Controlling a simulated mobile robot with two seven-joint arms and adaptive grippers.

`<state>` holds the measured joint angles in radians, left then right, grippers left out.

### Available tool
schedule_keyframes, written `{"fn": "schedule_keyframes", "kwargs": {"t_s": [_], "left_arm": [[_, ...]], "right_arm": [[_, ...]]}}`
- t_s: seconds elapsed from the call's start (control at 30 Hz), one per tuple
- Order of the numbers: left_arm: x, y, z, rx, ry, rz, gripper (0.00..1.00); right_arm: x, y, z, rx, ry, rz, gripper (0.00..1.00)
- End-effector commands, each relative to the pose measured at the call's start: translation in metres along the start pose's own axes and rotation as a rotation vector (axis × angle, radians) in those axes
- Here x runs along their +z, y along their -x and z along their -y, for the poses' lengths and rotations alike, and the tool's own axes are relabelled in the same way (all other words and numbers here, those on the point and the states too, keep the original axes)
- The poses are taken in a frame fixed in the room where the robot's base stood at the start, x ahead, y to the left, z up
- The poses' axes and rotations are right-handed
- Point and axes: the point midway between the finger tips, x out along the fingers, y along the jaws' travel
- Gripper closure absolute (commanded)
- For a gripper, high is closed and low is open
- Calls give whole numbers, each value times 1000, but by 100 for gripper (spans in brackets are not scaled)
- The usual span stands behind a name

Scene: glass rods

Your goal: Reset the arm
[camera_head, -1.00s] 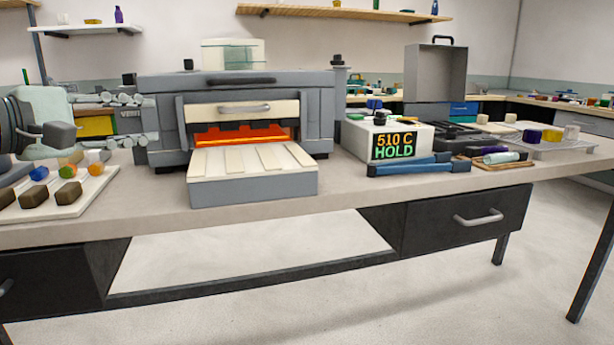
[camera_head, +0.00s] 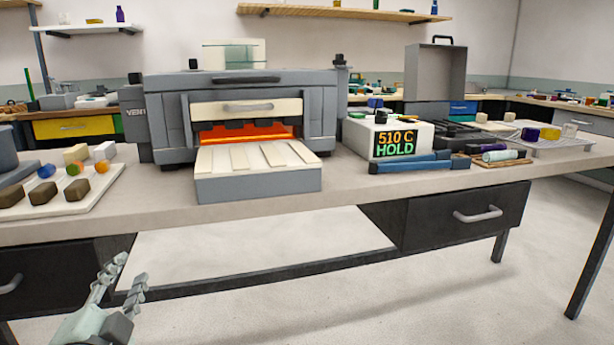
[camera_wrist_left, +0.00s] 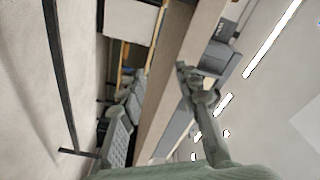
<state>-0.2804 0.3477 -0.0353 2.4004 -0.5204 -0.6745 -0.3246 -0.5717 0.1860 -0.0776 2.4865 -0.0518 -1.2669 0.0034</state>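My left gripper (camera_head: 121,276) is low at the left of the head view, in front of the bench and below the edge of its top. Its two fingers point up and stand apart, with nothing between them. In the left wrist view the fingers (camera_wrist_left: 162,90) are also spread and empty, with the bench edge (camera_wrist_left: 178,85) behind them. My right gripper is in neither view. The grey furnace (camera_head: 240,90) stands on the bench with its mouth glowing orange. Its slatted ledge (camera_head: 258,165) sticks out in front.
A white board (camera_head: 75,197) with coloured balls and brown blocks lies at the left. The controller (camera_head: 392,140) reads 510 C HOLD. Blue-handled tools (camera_head: 410,163) and a wire rack (camera_head: 560,146) are to the right. Drawers (camera_head: 465,217) hang under the bench top, with open space between them.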

Motion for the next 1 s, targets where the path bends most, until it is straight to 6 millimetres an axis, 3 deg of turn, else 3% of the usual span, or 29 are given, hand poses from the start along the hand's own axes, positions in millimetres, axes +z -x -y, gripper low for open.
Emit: {"fn": "schedule_keyframes", "kwargs": {"t_s": [0.03,0.1,0.3,0.5,0.63,0.67,1.0], "left_arm": [[18,14,-31,97,108,79,67],[37,34,-70,216,241,186,67],[65,93,-145,453,485,419,67],[73,145,-191,612,629,588,67],[74,178,-213,700,700,687,67],[78,178,-215,708,695,710,67],[151,198,-271,786,612,963,67]], "right_arm": [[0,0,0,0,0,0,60],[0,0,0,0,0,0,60],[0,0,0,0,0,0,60],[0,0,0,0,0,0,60],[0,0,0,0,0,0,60],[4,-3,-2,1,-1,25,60],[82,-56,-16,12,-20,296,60]]}}
